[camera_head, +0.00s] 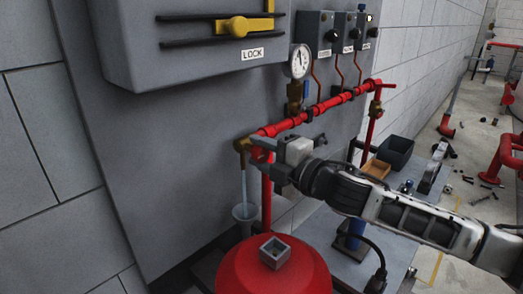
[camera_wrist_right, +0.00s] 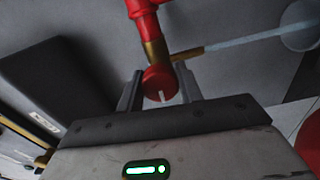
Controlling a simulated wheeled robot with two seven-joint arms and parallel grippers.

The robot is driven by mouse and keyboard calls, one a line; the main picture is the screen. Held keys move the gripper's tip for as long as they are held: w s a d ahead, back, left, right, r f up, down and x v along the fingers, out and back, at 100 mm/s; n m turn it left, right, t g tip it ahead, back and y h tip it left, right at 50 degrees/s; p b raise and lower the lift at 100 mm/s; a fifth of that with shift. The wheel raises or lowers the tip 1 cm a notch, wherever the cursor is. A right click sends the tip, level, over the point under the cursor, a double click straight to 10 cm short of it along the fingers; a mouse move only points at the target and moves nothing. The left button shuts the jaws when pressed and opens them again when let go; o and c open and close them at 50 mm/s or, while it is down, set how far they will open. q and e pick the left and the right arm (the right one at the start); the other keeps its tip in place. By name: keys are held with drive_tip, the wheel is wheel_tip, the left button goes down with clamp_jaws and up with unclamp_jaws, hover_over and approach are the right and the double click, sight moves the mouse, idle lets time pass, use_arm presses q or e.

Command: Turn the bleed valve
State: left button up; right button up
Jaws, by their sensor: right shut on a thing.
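The bleed valve is a brass fitting (camera_head: 242,145) at the left end of the red pipe (camera_head: 305,115). Its round red knob (camera_wrist_right: 158,78), with a white mark, sits between my right gripper's fingers in the wrist view. My right gripper (camera_head: 262,153) reaches in from the right and is shut on this knob; in the head view the gripper mostly hides it. A pale stream of water (camera_head: 244,185) runs from the brass spout (camera_wrist_right: 187,54) down to a grey drain cup (camera_head: 245,212). My left gripper is not in view.
A pressure gauge (camera_head: 299,62) and grey switch boxes (camera_head: 314,35) are above the pipe. A grey cabinet (camera_head: 190,45) marked LOCK juts out at upper left. A red dome (camera_head: 235,272) with a square socket stands below my gripper. Dark and tan bins (camera_head: 397,150) lie right.

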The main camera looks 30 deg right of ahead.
idle(0.4)
drive_tip(key=o, duration=1)
drive_tip(key=shift+s, duration=0.1)
